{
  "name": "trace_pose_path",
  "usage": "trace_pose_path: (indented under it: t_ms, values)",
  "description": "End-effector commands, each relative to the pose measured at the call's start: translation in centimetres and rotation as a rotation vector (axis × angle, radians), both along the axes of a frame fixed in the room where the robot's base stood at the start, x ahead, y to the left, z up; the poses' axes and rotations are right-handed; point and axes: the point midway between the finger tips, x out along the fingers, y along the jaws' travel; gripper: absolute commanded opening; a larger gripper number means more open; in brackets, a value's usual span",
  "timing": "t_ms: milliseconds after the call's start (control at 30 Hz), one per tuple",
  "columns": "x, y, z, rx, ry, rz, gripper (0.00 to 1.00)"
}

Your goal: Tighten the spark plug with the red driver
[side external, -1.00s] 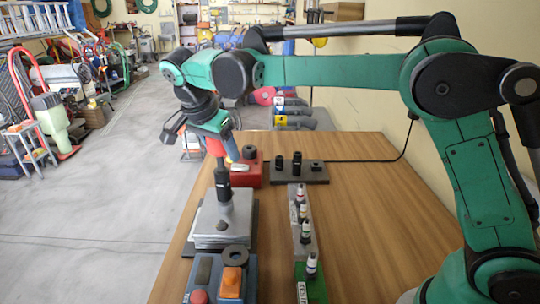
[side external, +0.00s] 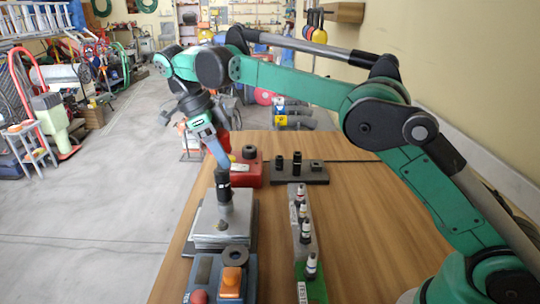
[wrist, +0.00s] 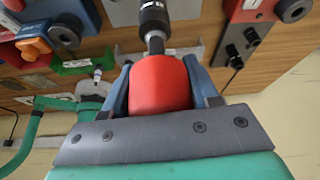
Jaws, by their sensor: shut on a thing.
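My gripper (wrist: 162,88) is shut on the red driver (wrist: 160,82), with one blue finger on each side of its handle in the wrist view. In the side view the driver (side external: 216,152) leans a little, its top to the left, and its black socket end (side external: 222,183) points down at the grey metal block (side external: 208,232). The black shaft (wrist: 154,18) also shows in the wrist view. The socket end meets a short grey post on the block. The spark plug under it is mostly hidden, and I cannot tell how deep it sits.
A blue box with an orange button (side external: 232,283) stands in front of the block. A row of small bottle-like parts (side external: 302,215) stands on a strip to the right. A red box (side external: 246,175) and a dark stand (side external: 298,173) are behind. The right of the wooden table is clear.

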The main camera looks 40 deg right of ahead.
Motion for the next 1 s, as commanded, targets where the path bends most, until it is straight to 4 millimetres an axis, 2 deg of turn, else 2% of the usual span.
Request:
trace_pose_path:
  t_ms: [167, 200, 300, 633, 900, 1000]
  values:
    - [-0.01, 0.00, 0.00, 0.000, 0.000, -0.001, 0.00]
    - [-0.01, 0.00, 0.00, 0.000, 0.000, -0.001, 0.62]
    - [-0.01, 0.01, 0.00, 0.000, 0.000, 0.000, 0.90]
    - [-0.02, 0.04, -0.01, 0.000, -0.001, 0.032, 0.90]
    - [-0.09, 0.05, 0.01, -0.001, -0.001, 0.491, 0.90]
    - [-0.05, 0.01, 0.00, 0.000, -0.002, 0.586, 0.90]
